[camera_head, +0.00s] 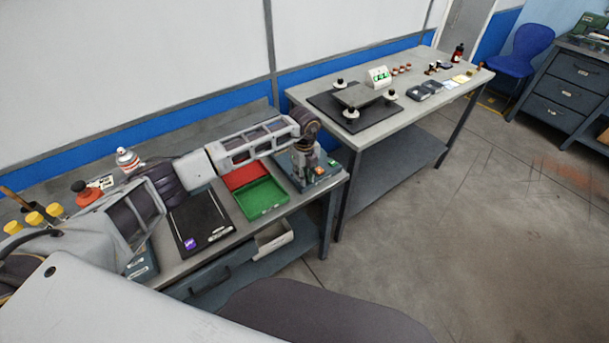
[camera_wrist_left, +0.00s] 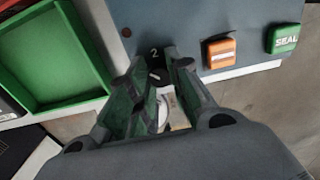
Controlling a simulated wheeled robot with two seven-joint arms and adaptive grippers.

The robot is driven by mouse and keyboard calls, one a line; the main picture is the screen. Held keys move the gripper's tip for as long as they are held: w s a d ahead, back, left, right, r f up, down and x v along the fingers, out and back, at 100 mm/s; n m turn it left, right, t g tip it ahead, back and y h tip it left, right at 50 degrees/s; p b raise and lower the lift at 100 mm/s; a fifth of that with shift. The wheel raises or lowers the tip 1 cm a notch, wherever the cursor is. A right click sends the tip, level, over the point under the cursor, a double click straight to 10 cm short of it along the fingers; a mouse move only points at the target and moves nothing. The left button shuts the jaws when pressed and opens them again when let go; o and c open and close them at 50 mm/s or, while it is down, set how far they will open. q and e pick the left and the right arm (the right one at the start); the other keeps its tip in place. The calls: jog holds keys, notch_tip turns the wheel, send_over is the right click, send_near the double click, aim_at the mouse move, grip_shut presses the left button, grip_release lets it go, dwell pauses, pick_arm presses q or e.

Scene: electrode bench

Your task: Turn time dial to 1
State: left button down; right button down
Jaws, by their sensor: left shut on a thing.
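The blue-grey sealer box (camera_head: 325,181) stands at the right end of the near bench; its panel (camera_wrist_left: 190,20) fills the top right of the left wrist view. The panel carries an orange button (camera_wrist_left: 221,51) and a green SEAL button (camera_wrist_left: 283,39). A dark time dial (camera_wrist_left: 157,73) with a "2" beside it sits at the panel's edge, mostly hidden by the fingers. My left gripper (camera_wrist_left: 158,82) is shut on the dial; it also shows pointing down over the box in the head view (camera_head: 304,178). The dial's exact setting is unclear. My right gripper is out of view.
A green tray (camera_head: 262,198) and a red tray (camera_head: 238,175) lie left of the box. A black mat (camera_head: 200,222) lies further left. A second bench (camera_head: 420,72) stands behind on the right, with a gap between the benches.

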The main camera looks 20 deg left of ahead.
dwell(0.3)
pick_arm(q)
jog(key=c, duration=1.3)
grip_release()
jog(key=shift+r, duration=6)
